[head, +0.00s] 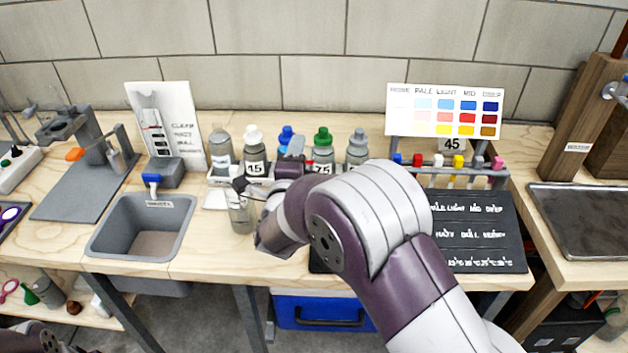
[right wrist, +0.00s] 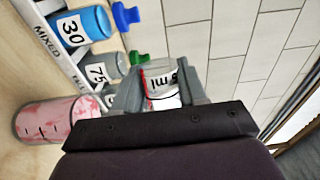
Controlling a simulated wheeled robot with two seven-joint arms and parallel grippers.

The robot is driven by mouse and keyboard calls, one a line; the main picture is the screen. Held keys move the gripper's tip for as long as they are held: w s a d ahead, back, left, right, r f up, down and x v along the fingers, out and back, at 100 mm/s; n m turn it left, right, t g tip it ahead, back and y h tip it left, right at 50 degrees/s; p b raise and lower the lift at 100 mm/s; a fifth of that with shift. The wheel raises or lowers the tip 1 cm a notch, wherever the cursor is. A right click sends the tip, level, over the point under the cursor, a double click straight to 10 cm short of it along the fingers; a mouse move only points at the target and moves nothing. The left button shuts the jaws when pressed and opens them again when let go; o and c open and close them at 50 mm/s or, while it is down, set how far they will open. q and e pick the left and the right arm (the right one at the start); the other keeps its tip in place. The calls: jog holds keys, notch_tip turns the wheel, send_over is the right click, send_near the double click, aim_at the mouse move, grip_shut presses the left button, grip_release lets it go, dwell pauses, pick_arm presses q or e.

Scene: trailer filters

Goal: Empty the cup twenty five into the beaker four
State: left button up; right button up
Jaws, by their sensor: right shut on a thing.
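My right gripper (head: 297,147) reaches over the bench near the row of bottles. In the right wrist view its grey fingers (right wrist: 155,88) are shut on a small clear cup (right wrist: 160,72). The cup shows a "ml" marking, partly hidden, and some red. My black gripper body hides its lower part. A clear vessel with dark marks and pinkish-red patches (right wrist: 52,122) stands beside the gripper at the left of the wrist view. A clear beaker (head: 240,212) stands left of my right arm in the head view; its number is unreadable. My left gripper is out of sight.
Numbered bottles stand in a rack behind, including 30 with a blue cap (right wrist: 84,28) and 75 with a green cap (head: 322,150). A grey sink (head: 108,232) lies left. A colour chart (head: 443,110) and black board (head: 480,230) are right.

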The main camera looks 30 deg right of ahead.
jog(key=shift+s+d+r+m+b, duration=0.15)
jog(key=shift+m+b, duration=0.65)
jog(key=shift+b, duration=0.75)
jog(key=shift+b, duration=0.3)
jog(key=shift+s+d+f+m+b, duration=0.15)
jog(key=shift+f+m+b, duration=0.6)
jog(key=shift+b, duration=1.35)
jog(key=shift+s+d+r+m+h+b, duration=0.15)
jog(key=shift+r+m+h+b, duration=0.1)
jog(key=shift+m+b, duration=0.7)
jog(key=shift+s+d+r+m+h+b, duration=0.15)
jog(key=shift+m+b, duration=0.4)
jog(key=shift+b, duration=0.65)
jog(key=shift+s+r+m+h+b, duration=0.15)
jog(key=shift+m+h+b, duration=0.15)
jog(key=shift+m+b, duration=0.65)
dwell(0.9)
